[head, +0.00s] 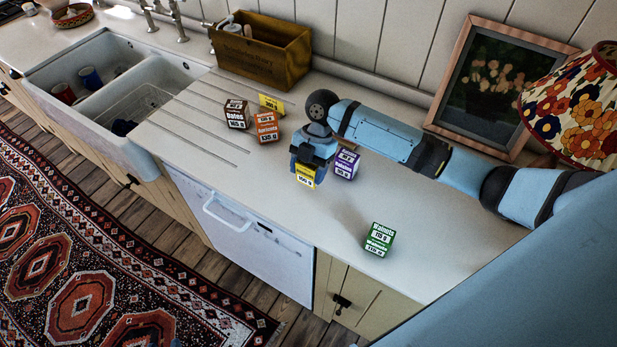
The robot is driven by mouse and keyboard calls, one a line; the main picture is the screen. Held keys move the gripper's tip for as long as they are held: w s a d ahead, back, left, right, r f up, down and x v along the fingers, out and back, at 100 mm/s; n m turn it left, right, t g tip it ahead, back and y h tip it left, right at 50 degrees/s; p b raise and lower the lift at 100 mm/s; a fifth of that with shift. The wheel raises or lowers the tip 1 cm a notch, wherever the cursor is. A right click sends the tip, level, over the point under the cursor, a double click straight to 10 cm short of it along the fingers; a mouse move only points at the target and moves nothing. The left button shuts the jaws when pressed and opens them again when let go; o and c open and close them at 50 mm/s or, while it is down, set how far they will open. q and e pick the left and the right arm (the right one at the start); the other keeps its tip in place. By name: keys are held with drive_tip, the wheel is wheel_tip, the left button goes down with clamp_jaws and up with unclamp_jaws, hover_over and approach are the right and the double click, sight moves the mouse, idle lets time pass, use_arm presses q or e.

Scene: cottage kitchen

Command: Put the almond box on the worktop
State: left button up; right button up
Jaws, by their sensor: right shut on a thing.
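My right gripper (313,158) reaches in from the right, over the middle of the white worktop (335,215). It points down and is shut on a small yellow box (305,176) with a white weight label, which looks like the almond box; its name is too small to read surely. The gripper hides the box's top. The box is at or just above the worktop; I cannot tell if it touches. A purple box (346,163) stands close on its right. My left gripper is not in view.
Dates (237,115) and apricots (268,127) boxes stand left, before a yellow card (271,103). A green walnuts box (379,239) stands near the front edge. A wooden crate (262,52), framed picture (492,88) and flowered lamp (575,108) stand behind. The sink (110,80) is left.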

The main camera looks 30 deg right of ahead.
sight(308, 180)
wheel_tip(308, 180, down, 3)
drive_tip(key=shift+f, duration=0.6)
drive_tip(key=shift+f, duration=0.15)
drive_tip(key=o, duration=1)
drive_tip(key=shift+r+p, duration=0.25)
drive_tip(key=shift+p, duration=0.05)
drive_tip(key=shift+b+v, duration=1.25)
drive_tip(key=shift+v, duration=4.65)
